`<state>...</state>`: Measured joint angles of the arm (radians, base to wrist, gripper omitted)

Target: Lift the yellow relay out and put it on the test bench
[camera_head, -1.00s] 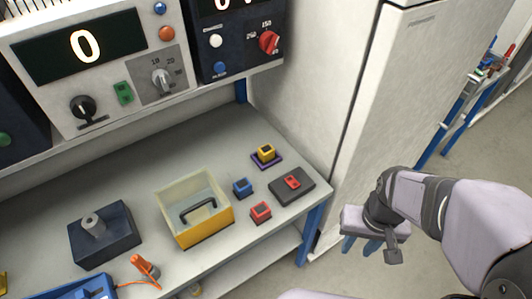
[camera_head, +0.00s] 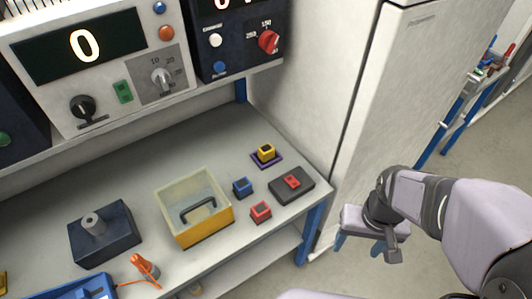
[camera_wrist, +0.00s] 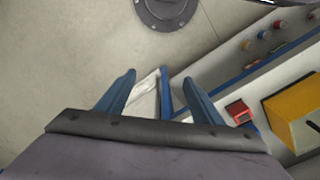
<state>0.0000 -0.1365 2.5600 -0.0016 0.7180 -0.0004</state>
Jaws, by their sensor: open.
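The yellow relay (camera_head: 265,150) sits upright on a small purple base (camera_head: 267,161) near the right end of the grey bench top (camera_head: 220,135). I cannot tell which surface is the test bench. My gripper (camera_head: 358,246) is at the right, off the bench's right end, apart from the relay. Its two blue fingers (camera_wrist: 160,100) are spread with nothing between them in the wrist view. The yellow relay is not clearly seen in the wrist view.
A blue block (camera_head: 242,187), a red block (camera_head: 260,211) and a dark pad with a red piece (camera_head: 292,183) stand close to the relay. A yellow clear-walled box (camera_head: 205,232) is left of them. A tall white cabinet (camera_head: 345,90) rises at the bench's right.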

